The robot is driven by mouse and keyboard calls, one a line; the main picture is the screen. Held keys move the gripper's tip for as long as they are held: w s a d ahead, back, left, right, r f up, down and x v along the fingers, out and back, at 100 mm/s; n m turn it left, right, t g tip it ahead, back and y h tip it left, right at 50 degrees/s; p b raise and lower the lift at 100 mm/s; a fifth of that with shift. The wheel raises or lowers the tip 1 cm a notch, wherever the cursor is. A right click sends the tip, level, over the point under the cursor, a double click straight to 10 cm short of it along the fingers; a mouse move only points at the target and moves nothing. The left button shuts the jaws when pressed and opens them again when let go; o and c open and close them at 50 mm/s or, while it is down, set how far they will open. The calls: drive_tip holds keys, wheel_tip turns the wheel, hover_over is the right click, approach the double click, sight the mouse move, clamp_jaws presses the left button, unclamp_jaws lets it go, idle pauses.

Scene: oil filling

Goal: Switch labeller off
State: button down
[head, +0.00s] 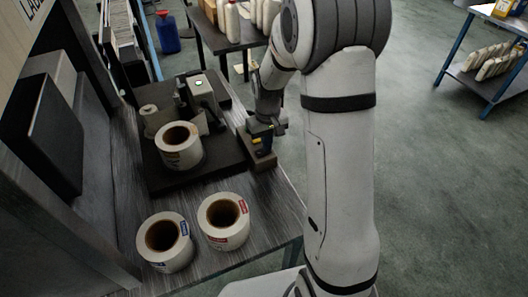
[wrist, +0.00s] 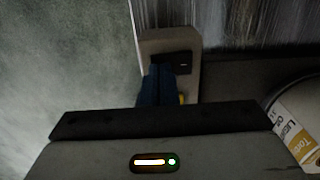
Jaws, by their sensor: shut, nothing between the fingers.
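The labeller (head: 205,98) stands on a dark base plate on the wooden bench, with a small lit display on its head. A label roll (head: 180,158) with a yellow-marked label sits on the plate in front of it. A small brownish switch box (head: 262,162) lies at the bench's right edge, and it also shows in the wrist view (wrist: 165,42) with a black switch (wrist: 180,64) on its face. My gripper (head: 258,146) is shut and empty, right over the switch box. In the wrist view its blue fingers (wrist: 160,84) cover part of the box; I cannot tell whether they touch the switch.
Two loose label rolls, one blue-marked (head: 165,243) and one red-marked (head: 224,222), stand on the near bench. A dark monitor-like panel (head: 45,140) is at the left. A blue bottle (head: 167,33) and a table with white bottles (head: 233,22) are behind.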

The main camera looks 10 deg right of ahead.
drive_tip(key=shift+f, duration=0.2)
drive_tip(key=shift+r+p, duration=2.3)
drive_tip(key=shift+r, duration=1.25)
drive_tip(key=s+r+m+t, duration=0.1)
drive_tip(key=s+r, duration=0.6)
drive_tip(key=s, duration=0.4)
drive_tip(key=s+r+m+t, duration=0.1)
drive_tip(key=s+r+t, duration=0.1)
drive_tip(key=s+r, duration=0.5)
drive_tip(key=s, duration=0.4)
drive_tip(key=shift+d+r, duration=0.15)
drive_tip(key=shift+d, duration=0.05)
